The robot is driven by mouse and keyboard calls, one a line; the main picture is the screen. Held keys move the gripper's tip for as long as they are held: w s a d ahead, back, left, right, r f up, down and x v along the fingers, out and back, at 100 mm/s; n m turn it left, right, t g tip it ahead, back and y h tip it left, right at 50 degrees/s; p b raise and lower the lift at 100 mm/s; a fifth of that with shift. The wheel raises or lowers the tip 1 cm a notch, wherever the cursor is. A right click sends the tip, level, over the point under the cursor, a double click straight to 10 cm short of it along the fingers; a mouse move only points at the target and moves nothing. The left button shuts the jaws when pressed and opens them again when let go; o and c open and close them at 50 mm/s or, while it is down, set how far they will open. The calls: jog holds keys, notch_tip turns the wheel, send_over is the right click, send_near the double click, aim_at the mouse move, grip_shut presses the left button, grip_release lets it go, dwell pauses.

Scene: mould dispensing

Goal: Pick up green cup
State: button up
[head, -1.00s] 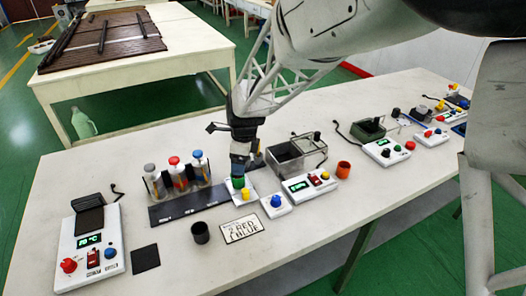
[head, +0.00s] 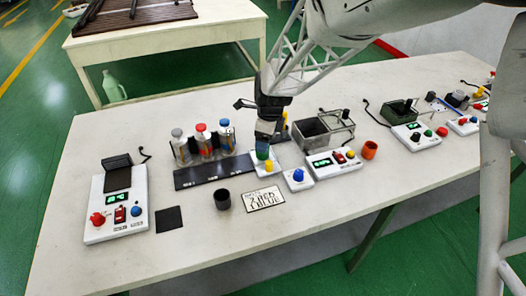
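The green cup (head: 262,154) shows as a small green patch on the small white unit with a yellow knob, near the middle of the table. My gripper (head: 264,144) points down directly over it, with its tip at the cup's upper part. The gripper hides much of the cup. I cannot tell whether the fingers are closed on the cup or only around it.
A black cup (head: 222,199) and a label card (head: 264,199) lie in front. A bottle rack (head: 213,170) stands left, a white unit with a blue knob (head: 298,178) right. A grey open container (head: 310,133) and orange cup (head: 370,149) are further right.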

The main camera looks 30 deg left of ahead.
jog(key=shift+f, duration=0.1)
jog(key=shift+a+f, duration=0.25)
jog(key=shift+f, duration=1)
jog(key=shift+a+f, duration=0.25)
jog(key=shift+f, duration=0.95)
jog(key=shift+c, duration=0.3)
jog(key=c, duration=0.9)
jog(key=shift+r, duration=0.1)
jog(key=shift+r, duration=0.45)
notch_tip(320, 180, up, 3)
jog(key=shift+s+d+f, duration=0.1)
jog(key=shift+s+f, duration=0.05)
jog(key=s+d, duration=0.3)
jog(key=s, duration=0.1)
jog(key=s+d, duration=0.4)
jog(key=s+d+r, duration=0.1)
jog(key=s+d, duration=0.2)
jog(key=s, duration=0.1)
jog(key=shift+d+r, duration=0.1)
jog(key=shift+d, duration=0.1)
